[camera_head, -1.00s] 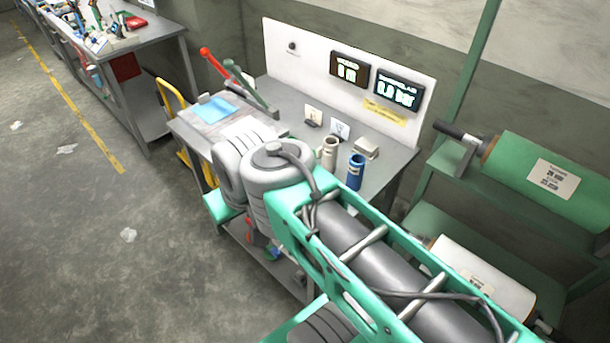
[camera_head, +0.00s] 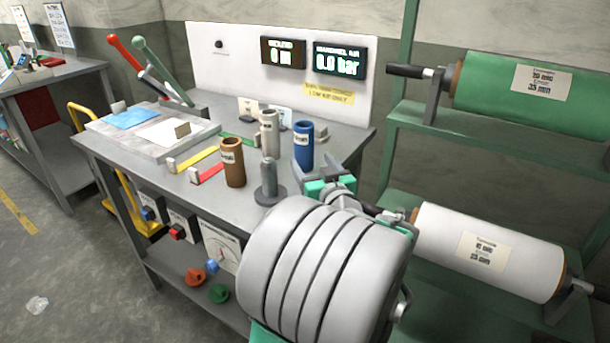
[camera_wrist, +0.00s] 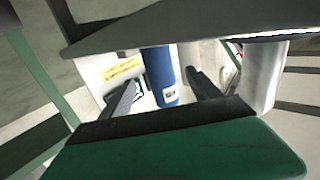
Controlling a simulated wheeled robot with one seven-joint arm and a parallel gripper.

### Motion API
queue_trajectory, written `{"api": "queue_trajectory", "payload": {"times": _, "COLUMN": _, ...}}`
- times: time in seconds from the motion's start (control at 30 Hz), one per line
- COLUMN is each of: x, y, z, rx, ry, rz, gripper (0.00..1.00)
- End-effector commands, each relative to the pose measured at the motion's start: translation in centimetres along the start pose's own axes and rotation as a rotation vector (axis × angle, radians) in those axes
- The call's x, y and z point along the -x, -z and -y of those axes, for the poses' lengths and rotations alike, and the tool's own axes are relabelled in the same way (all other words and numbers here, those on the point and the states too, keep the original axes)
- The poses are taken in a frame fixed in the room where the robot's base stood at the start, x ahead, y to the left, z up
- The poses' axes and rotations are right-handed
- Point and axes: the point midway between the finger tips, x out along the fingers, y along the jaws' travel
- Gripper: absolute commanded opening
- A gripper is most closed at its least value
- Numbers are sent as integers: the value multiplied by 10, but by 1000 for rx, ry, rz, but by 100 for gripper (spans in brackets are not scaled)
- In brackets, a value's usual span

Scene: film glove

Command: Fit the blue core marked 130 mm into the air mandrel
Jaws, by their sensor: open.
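The blue core (camera_head: 303,145) stands upright near the right end of the workbench (camera_head: 225,118). Its label is too small to read. In the wrist view the bench appears at the top, and the blue core (camera_wrist: 160,75) shows centred between the two fingers, with a gap on each side. My gripper (camera_head: 330,182) is open and empty, in front and slightly right of the blue core. A grey upright post on a round base (camera_head: 269,183), apparently the air mandrel, stands in front of the core; a grey cylinder, likely this post, shows at right in the wrist view (camera_wrist: 266,75).
A white core (camera_head: 268,135) stands left of the blue one and a brown core (camera_head: 232,162) stands front left. The back panel (camera_head: 220,70) shows mandrel air at 0.0 bar. A green rack (camera_head: 435,125) with film rolls stands at right.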

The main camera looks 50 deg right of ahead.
Motion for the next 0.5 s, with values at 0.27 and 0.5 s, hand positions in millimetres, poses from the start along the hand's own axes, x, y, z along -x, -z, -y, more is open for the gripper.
{"api": "queue_trajectory", "payload": {"times": 0.27, "x": -34, "y": -2, "z": 0, "rx": 7, "ry": 4, "rz": -6, "gripper": 72}}
{"api": "queue_trajectory", "payload": {"times": 0.5, "x": -73, "y": 0, "z": 0, "rx": 8, "ry": 3, "rz": -5, "gripper": 72}}
